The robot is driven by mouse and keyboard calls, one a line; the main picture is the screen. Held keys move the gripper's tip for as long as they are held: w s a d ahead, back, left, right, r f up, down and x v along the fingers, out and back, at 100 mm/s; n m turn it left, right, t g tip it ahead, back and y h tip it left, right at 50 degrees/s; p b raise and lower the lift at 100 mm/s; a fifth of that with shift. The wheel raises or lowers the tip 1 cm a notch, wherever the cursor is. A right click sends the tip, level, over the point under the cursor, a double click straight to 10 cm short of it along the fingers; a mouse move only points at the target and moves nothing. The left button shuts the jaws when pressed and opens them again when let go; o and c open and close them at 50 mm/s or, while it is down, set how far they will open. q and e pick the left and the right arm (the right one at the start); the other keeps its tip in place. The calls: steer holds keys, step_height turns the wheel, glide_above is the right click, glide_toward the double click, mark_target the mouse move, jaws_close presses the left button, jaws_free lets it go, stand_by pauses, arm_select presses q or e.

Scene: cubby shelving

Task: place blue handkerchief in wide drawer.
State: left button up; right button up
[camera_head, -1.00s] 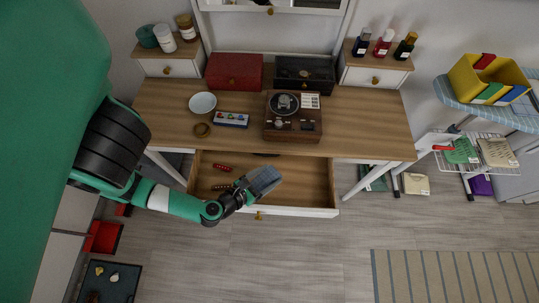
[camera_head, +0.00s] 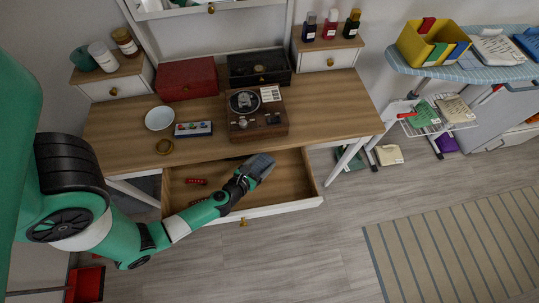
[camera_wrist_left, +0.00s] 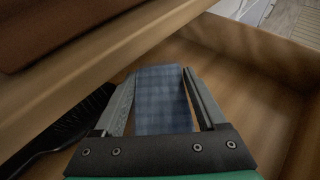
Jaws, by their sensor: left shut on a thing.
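The wide drawer (camera_head: 297,205) is pulled open under the wooden dressing table; its inside also shows in the left wrist view (camera_wrist_left: 252,100). My left gripper (camera_head: 259,168) is over the right half of the drawer. In the left wrist view my left gripper (camera_wrist_left: 160,78) has its fingers around the blue handkerchief (camera_wrist_left: 162,100), a dark blue checked cloth, and is shut on it. The cloth appears just inside the drawer opening, below the tabletop edge; whether it touches the drawer floor I cannot tell. My right gripper is not in view.
Red items (camera_head: 197,182) lie in the drawer's left part. A black object (camera_wrist_left: 62,125) lies in the drawer left of the gripper. The tabletop (camera_head: 330,108) overhangs the drawer's back. A record player (camera_head: 255,117), white bowl (camera_head: 159,118) and red box (camera_head: 187,80) stand on it.

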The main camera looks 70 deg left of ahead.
mark_target(270, 157)
arm_select(q)
steer(key=shift+w+a+f, duration=0.35)
steer(key=shift+w+a, duration=0.05)
steer(key=shift+w, duration=0.1)
steer(key=shift+w+a+f+b, duration=0.9)
steer(key=shift+w+f+b, duration=0.1)
steer(key=shift+w+f, duration=0.2)
steer(key=shift+w+a, duration=0.1)
